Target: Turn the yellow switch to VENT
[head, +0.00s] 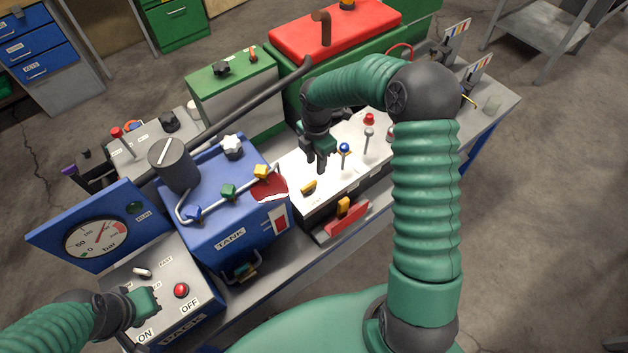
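A small yellow switch (308,187) sits on the white top panel (348,178) in the middle of the bench. No VENT lettering is readable beside it. My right gripper (319,160) points down over this panel, just behind and slightly right of the switch, apart from it in the picture. Its fingers look empty, but their gap is unclear. My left gripper (150,301) is at the lower left, over the grey box with the ON and OFF labels. Its green fingers are seen nearly end-on, so their opening is unclear.
Blue- and red-knobbed levers (344,149) stand right of my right gripper. A red block with an orange handle (344,207) is in front of the panel. The blue TANK box (225,200) stands left, with a gauge (95,238) beyond. A red button (181,290) is near my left gripper.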

